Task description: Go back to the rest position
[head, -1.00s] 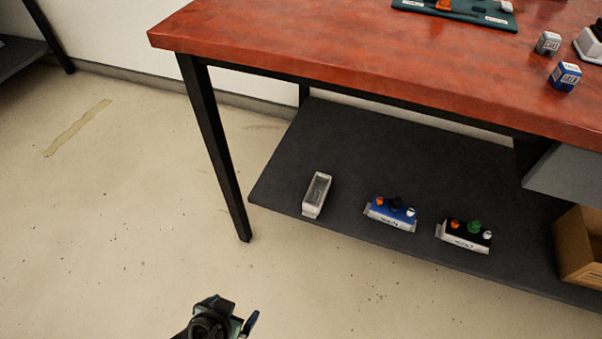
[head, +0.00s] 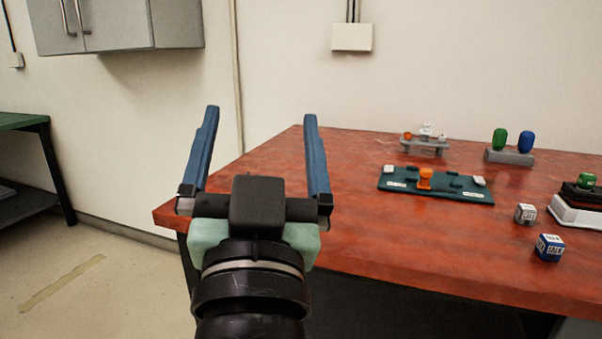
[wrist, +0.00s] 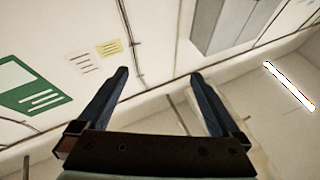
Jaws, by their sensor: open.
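My gripper (head: 259,125) is raised in the head view, in front of the left end of the red-topped table (head: 350,245). Its two blue fingers are wide apart with nothing between them. In the wrist view my gripper (wrist: 158,74) is also open and empty. Past its fingers show the wall, a grey cabinet (wrist: 222,25) and a bright ceiling light (wrist: 288,86). No object touches the fingers.
On the table are a dark green board (head: 440,192) with an orange piece (head: 425,178), a grey cube (head: 525,213), a blue-and-white cube (head: 548,247) and a grey stand with green and blue knobs (head: 510,156). Open floor (head: 100,260) lies left.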

